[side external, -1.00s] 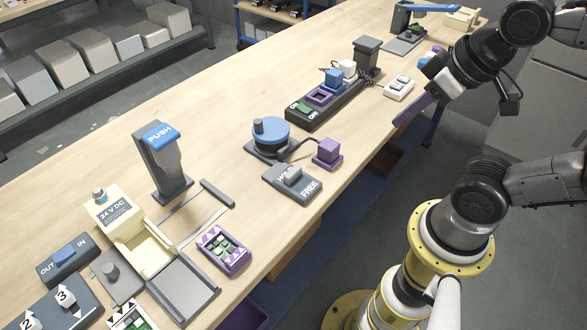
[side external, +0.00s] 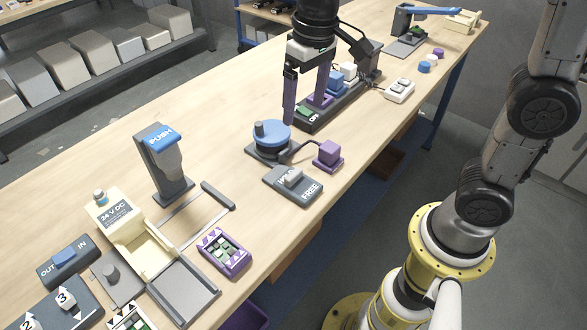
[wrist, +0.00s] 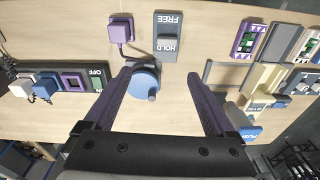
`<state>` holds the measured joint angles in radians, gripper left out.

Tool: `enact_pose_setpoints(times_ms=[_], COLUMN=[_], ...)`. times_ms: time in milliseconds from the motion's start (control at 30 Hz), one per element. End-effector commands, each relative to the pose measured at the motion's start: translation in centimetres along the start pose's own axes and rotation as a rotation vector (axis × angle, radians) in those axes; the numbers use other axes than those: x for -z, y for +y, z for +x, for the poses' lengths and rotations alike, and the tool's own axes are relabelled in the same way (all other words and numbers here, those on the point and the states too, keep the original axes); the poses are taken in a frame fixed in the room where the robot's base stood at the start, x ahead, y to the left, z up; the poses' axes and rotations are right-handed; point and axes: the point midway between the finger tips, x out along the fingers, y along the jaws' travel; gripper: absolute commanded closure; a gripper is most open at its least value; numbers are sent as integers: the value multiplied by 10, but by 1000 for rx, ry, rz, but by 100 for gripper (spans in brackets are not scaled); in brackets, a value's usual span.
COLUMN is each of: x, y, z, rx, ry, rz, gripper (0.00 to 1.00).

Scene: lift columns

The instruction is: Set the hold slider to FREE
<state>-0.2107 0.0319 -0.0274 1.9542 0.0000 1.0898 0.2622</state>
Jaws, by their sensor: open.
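The hold slider is a dark grey plate (side external: 304,192) with the words HOLD and FREE, near the front edge of the table in the side external view. Its light grey knob (side external: 293,177) is on the HOLD side and partly covers that word. In the wrist view the plate (wrist: 177,33) is at the top centre, with FREE at the far end. My gripper (side external: 306,110) is open and empty, with its purple fingers pointing down. It is above the table, behind the slider and near the blue dial. In the wrist view the fingertips (wrist: 160,76) are apart, short of the plate.
The blue round dial (side external: 271,135) stands just behind the slider. A purple block (side external: 329,152) with a cable is to its right. A dark ON/OFF strip (side external: 335,105) is by my fingers. The PUSH stand (side external: 165,165) rises at left. Bare wood lies left of the dial.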

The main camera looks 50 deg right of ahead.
Motion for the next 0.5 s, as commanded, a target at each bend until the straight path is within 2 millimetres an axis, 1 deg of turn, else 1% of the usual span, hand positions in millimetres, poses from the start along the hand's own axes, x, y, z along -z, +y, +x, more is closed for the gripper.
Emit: enact_pose_setpoints(times_ms=[33,100,200,367,500], x=[5,8,7,5,2], y=[-7,-13,-17,-20,-19], z=[11,22,32,44,64], rx=[-6,-13,-20,-23,-23], ry=[-28,-55,-84,-94,-96], rz=[-15,-30,-44,-53,-52], gripper=[10,10,10,10,10])
